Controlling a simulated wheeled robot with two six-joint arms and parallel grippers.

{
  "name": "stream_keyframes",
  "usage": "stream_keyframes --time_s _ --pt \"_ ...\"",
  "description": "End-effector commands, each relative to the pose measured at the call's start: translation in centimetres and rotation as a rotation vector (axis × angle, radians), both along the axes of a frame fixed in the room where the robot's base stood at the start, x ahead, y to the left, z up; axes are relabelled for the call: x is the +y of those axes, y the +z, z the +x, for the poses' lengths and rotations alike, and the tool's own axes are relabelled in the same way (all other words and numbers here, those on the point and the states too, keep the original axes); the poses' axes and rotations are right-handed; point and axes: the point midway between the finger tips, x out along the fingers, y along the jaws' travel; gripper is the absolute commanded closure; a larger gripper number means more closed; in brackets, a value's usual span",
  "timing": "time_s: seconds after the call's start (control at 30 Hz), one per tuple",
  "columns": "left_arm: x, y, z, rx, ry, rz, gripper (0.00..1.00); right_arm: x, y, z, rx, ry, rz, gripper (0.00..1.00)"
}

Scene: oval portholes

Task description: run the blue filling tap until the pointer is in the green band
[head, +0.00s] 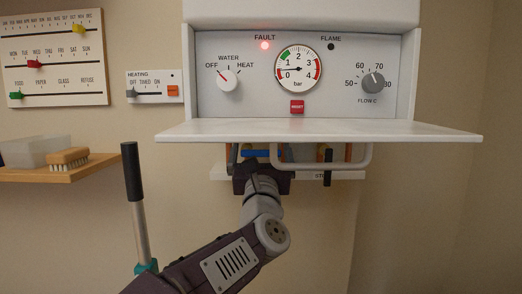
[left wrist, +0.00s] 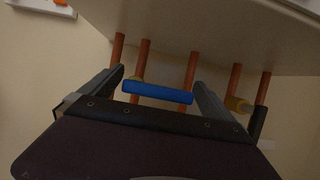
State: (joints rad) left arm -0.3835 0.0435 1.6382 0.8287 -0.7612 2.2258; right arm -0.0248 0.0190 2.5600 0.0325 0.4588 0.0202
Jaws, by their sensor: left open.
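The blue filling tap (head: 262,153) is under the boiler, partly hidden by my gripper and the pipes. In the left wrist view its blue handle (left wrist: 157,92) lies crosswise among copper pipes. My left gripper (head: 262,172) reaches up below the boiler. Its two fingers (left wrist: 158,90) are open, one on each side of the blue handle, with gaps visible. The pressure gauge (head: 298,69) has its pointer toward the left, between 0 and 1, low on the scale. I cannot make out the green band's exact limits. My right gripper is out of view.
A white shelf (head: 320,132) juts out above the tap, with a pale rail (head: 322,166) below. The red fault lamp (head: 265,45) is lit; a red reset button (head: 297,107) is below the gauge. A black-gripped rod (head: 133,170) stands left of my arm.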

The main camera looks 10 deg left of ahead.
Motion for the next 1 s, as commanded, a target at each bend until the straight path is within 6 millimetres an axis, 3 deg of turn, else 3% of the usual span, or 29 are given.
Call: stream_keyframes --time_s 0.07,0.3,0.37,0.47,0.53,0.7,0.83,1.0 --pt "0.0 0.0 0.0 0.000 0.000 0.000 0.03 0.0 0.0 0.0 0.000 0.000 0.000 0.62" --pt "0.0 0.0 0.0 0.000 0.000 0.000 0.70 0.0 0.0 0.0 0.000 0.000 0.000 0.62" --pt "0.0 0.0 0.0 0.000 0.000 0.000 0.85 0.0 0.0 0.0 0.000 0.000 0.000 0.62" --pt "0.1 -0.5 0.0 0.004 0.001 0.022 0.85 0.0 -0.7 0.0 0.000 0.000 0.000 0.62" --pt "0.2 -1.2 -0.1 0.017 0.002 0.089 0.85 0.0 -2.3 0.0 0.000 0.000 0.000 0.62" --pt "0.2 -2.0 -0.1 0.066 0.004 0.343 0.85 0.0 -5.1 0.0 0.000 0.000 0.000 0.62" --pt "0.0 -2.0 -0.1 0.093 0.001 0.461 0.85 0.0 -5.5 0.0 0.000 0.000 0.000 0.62" --pt "-0.1 -1.9 0.0 0.100 0.000 0.483 0.85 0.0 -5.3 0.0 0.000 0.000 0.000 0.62"
